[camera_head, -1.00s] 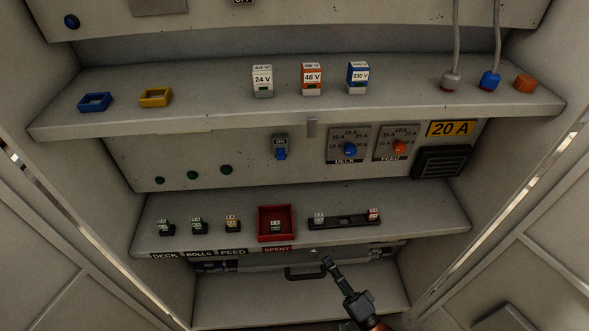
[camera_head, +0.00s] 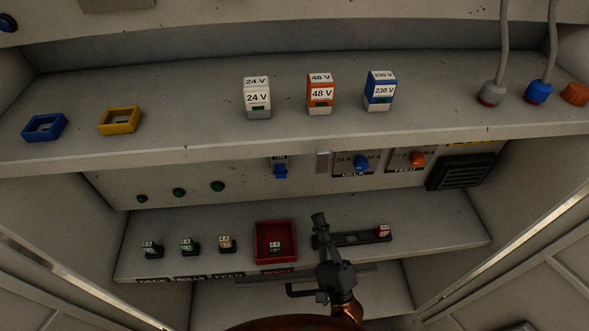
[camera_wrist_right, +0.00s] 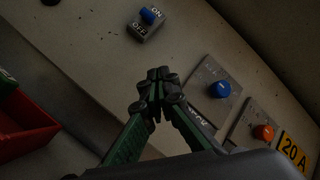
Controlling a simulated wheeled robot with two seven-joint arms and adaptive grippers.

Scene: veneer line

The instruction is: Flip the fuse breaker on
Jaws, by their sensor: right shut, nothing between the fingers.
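The fuse breaker (camera_head: 281,170) is a small grey switch with a blue lever on the pale panel under the upper shelf. Its ON label shows above the lever in the head view. In the right wrist view the breaker (camera_wrist_right: 146,24) shows both ON and OFF labels; I cannot tell for sure which way the lever is set. My right gripper (camera_head: 318,218) is shut and empty, in front of the lower shelf, below and right of the breaker. Its closed fingertips (camera_wrist_right: 156,78) are apart from the breaker in the wrist view. My left gripper is not in view.
DECK dial (camera_head: 361,162) and FEED dial (camera_head: 417,159) sit right of the breaker. A red SPENT tray (camera_head: 257,245) and a black rail (camera_head: 360,239) are near my gripper on the lower shelf. The upper shelf (camera_head: 200,122) overhangs the panel and carries voltage blocks.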

